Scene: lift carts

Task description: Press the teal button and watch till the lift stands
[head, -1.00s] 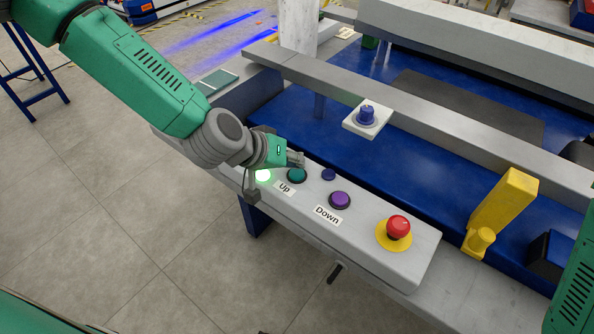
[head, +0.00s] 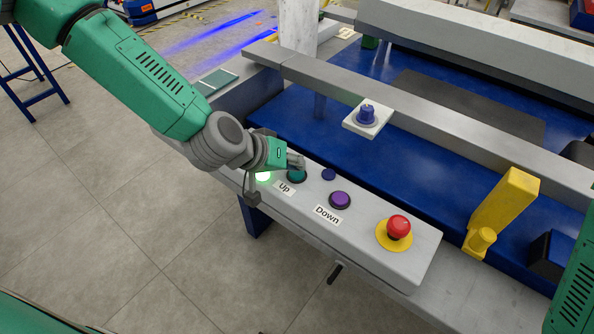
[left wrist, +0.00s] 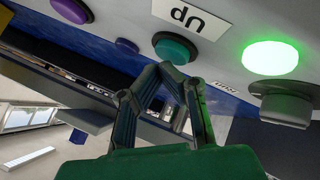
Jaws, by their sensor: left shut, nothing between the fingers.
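The teal button (head: 296,175) sits beside the "Up" label on the grey control panel (head: 374,258). It also shows in the left wrist view (left wrist: 176,48). My left gripper (head: 299,163) is shut and empty, its fingertips right at the teal button and partly covering it in the head view. In the left wrist view the fingertips (left wrist: 168,70) overlap the button's edge; I cannot tell if they touch or press it. A green lamp (head: 263,176) is lit beside the button. The blue lift platform (head: 400,160) lies behind the panel. My right gripper is out of view.
On the panel are a purple button (head: 340,199) by the "Down" label, a small blue button (head: 328,174) and a red emergency knob (head: 398,227) on a yellow disc. A grey rail (head: 420,115) and a yellow post (head: 502,210) stand behind. Open floor lies left.

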